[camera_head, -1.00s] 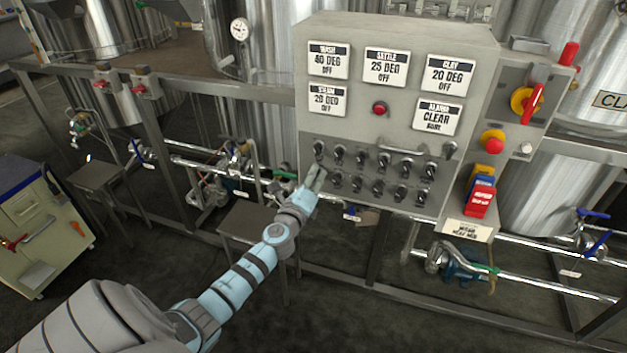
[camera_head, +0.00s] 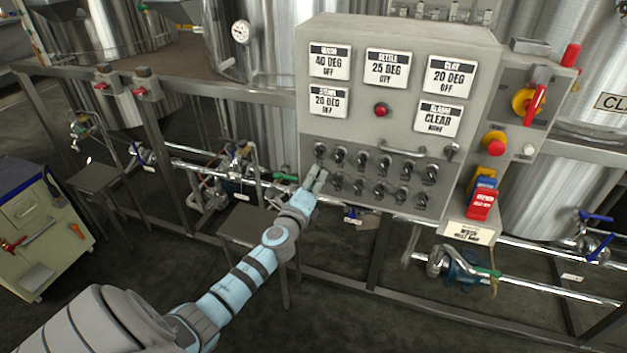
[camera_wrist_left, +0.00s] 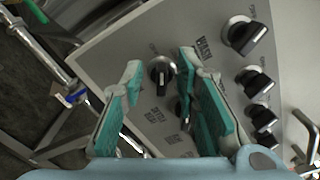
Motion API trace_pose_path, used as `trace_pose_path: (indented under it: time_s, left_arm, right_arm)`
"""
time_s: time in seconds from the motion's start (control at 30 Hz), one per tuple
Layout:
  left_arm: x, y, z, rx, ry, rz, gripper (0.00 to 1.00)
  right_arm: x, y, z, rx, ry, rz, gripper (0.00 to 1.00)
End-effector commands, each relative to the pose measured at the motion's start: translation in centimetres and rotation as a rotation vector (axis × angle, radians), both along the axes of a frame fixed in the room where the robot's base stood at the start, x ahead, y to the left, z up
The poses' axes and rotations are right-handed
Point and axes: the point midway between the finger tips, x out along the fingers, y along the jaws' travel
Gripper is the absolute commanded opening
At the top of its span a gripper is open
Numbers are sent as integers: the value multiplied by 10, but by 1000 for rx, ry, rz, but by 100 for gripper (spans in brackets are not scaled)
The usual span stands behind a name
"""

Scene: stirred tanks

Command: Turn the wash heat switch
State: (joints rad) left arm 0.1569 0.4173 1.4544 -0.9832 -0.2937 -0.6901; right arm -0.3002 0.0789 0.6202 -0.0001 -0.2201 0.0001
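The grey control panel (camera_head: 400,130) carries two rows of black rotary switches. Its wash display (camera_head: 330,62) reads 40 DEG OFF. My left gripper (camera_head: 317,177) is at the lower left of the switch rows, close to the panel face. In the left wrist view my left gripper (camera_wrist_left: 161,62) is open. A black switch (camera_wrist_left: 160,74) shows between its fingertips; I cannot tell whether they touch it. A printed label beginning WASH (camera_wrist_left: 203,48) lies right of this switch. Another switch is partly hidden by the right finger. My right gripper is not in view.
More switches (camera_wrist_left: 257,83) line the panel close to the right finger. A red button (camera_head: 380,110) sits above the switch rows. A red-handled isolator (camera_head: 533,103) and an emergency stop (camera_head: 494,144) are at the panel's right. A metal stand (camera_head: 247,222) is beside my left forearm.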

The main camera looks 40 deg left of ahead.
Motion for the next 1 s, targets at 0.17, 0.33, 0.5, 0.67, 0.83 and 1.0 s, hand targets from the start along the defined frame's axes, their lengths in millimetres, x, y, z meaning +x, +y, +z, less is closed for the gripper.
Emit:
trace_pose_path:
  time_s: [0.17,0.33,0.5,0.67,0.83,1.0]
  left_arm:
    - [0,0,1,0,-1,0,28]
    - [-16,-6,0,2,0,0,28]
    - [-59,-21,-1,2,2,-3,28]
    - [-97,-33,-1,0,2,-1,28]
    - [-113,-39,0,1,0,0,28]
    - [-114,-39,1,0,-1,0,28]
  right_arm:
    - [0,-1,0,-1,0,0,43]
    - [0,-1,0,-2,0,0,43]
    - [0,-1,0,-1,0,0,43]
    - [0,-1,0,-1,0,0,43]
    - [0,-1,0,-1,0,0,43]
    - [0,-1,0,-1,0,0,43]
